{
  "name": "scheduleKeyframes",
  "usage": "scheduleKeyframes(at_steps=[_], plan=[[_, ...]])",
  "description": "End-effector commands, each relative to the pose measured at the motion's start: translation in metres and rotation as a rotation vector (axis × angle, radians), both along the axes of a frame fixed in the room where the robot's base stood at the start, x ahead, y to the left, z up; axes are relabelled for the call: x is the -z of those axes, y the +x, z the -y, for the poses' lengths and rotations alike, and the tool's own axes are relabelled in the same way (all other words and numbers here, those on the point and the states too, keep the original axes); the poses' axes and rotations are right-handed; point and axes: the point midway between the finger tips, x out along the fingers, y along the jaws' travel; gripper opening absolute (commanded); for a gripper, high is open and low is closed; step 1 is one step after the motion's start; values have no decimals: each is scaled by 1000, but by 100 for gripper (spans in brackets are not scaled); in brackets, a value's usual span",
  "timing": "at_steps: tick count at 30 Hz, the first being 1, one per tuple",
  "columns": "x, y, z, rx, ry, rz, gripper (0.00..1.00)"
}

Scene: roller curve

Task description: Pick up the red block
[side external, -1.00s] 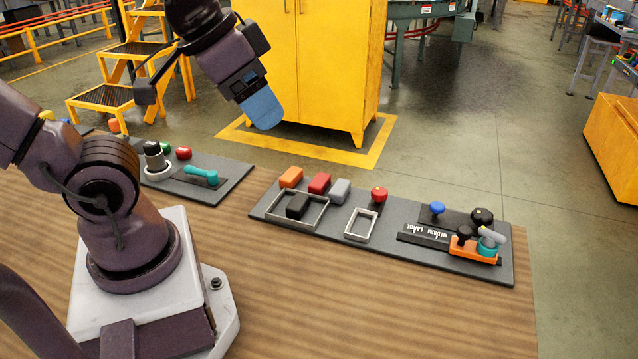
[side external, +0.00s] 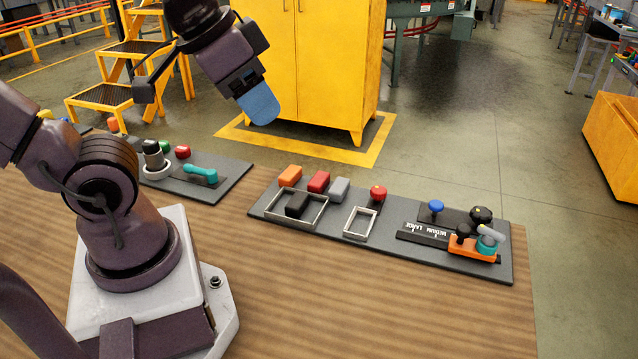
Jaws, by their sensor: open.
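The red block (side external: 318,181) lies on the dark grey board (side external: 340,229), between an orange block (side external: 290,175) on its left and a light grey block (side external: 340,189) on its right. My gripper (side external: 261,108) hangs in the air at the upper middle, in front of the yellow cabinet in the picture. It is open, with nothing seen in it, and well apart from the red block. Only one blue fingertip shows clearly; the other finger is hidden.
A black block (side external: 297,204) sits inside a large metal frame (side external: 276,216); a smaller frame (side external: 360,224) is empty. A red knob (side external: 378,194), a blue knob (side external: 436,207) and an orange holder (side external: 473,246) stand further right. Another board (side external: 207,172) lies left. The wooden table (side external: 350,300) is clear in front.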

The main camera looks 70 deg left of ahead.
Motion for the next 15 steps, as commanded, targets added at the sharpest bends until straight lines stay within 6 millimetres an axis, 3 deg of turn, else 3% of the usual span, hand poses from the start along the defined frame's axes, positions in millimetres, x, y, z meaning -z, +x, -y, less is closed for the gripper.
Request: scheduleKeyframes(at_steps=[5, 8, 15], plan=[[2, 1, -3, -15, 0, -9, 44], [15, 4, -10, -48, -3, -75, 44], [51, 45, -49, -210, -44, -282, 44]])
